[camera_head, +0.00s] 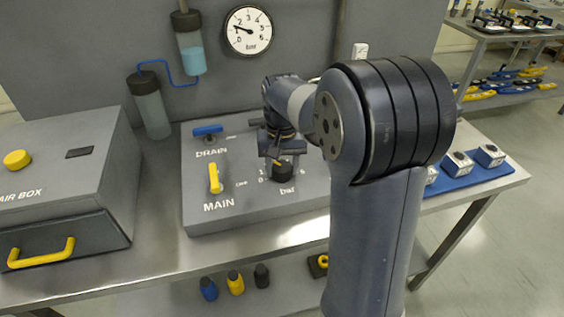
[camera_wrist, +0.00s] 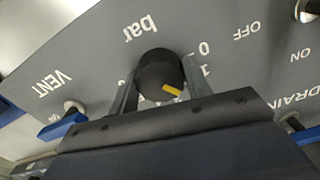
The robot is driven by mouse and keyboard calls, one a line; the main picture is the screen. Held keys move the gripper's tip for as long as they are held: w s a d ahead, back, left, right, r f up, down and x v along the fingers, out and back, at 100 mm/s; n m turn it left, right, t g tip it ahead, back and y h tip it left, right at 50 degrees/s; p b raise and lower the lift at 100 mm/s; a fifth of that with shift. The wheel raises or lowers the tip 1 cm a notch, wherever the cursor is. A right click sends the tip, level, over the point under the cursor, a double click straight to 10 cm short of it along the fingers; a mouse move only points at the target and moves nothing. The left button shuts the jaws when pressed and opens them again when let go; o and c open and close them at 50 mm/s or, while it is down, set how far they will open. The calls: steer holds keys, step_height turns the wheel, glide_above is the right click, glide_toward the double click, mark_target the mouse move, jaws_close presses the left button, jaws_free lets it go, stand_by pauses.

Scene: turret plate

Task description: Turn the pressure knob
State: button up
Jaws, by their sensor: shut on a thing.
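The pressure knob (camera_head: 283,172) is a black round knob on the grey panel, beside the "bar" lettering and a printed scale. It also shows in the wrist view (camera_wrist: 158,72), with a yellow pointer mark on its face. My gripper (camera_head: 280,158) comes down on the knob from above. In the wrist view its two fingers (camera_wrist: 158,88) stand on either side of the knob and are shut on it. The pressure gauge (camera_head: 248,30) is a white dial on the back wall, with its black needle pointing left near 1. My arm hides the right part of the panel.
The yellow MAIN handle (camera_head: 215,178) and blue DRAIN handle (camera_head: 207,131) stand left of the knob. A blue VENT handle (camera_wrist: 62,124) shows in the wrist view. The grey air box (camera_head: 65,180) is on the left. A blue tray (camera_head: 458,180) lies on the right.

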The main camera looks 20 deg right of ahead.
mark_target(282, 166)
steer(key=m+p, duration=0.1)
steer(key=m, duration=0.5)
steer(key=shift+m+p, duration=0.3)
steer(key=shift+p, duration=0.1)
stand_by(0.4)
steer(key=o, duration=1)
step_height(282, 166, up, 11)
steer(key=shift+f, duration=0.1)
steer(key=shift+f, duration=0.1)
